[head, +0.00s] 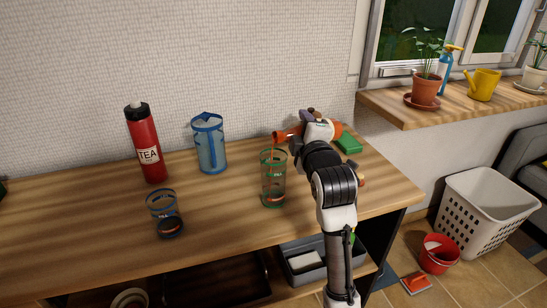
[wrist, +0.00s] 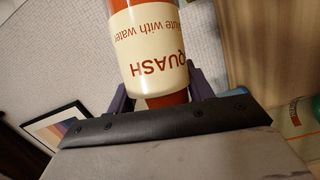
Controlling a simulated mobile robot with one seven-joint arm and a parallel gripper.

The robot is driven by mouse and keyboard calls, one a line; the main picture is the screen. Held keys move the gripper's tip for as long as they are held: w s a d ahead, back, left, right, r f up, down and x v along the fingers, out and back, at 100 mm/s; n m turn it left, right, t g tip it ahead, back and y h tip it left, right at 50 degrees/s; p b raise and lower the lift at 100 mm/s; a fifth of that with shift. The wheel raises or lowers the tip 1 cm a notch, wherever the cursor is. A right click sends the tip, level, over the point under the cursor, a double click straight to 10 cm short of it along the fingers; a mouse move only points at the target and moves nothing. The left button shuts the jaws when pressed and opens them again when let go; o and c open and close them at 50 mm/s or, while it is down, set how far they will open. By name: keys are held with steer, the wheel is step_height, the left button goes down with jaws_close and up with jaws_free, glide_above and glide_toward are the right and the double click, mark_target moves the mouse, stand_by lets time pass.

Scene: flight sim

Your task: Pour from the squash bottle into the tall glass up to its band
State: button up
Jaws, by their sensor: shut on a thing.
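The squash bottle (head: 318,130) is tipped well over, its orange neck pointing left above the tall glass (head: 272,180). A thin orange stream drops from its mouth towards the glass's opening. The glass stands upright on the counter, with green lines around it; its liquid level is hard to make out. My gripper (head: 306,119) is shut on the bottle, right of and above the glass. In the wrist view the bottle (wrist: 150,45) sits between the purple fingers, its cream label upside down; its mouth is out of that view.
A blue jug (head: 210,148), a red tea flask (head: 147,145) and a shorter blue-banded glass (head: 162,208) stand to the left on the wooden counter (head: 100,220). A green block (head: 349,143) lies behind my arm. The counter's front left is clear.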

steer(key=shift+r+n+b, duration=0.35)
steer(key=shift+n+b, duration=0.15)
steer(key=shift+b, duration=0.05)
stand_by(1.6)
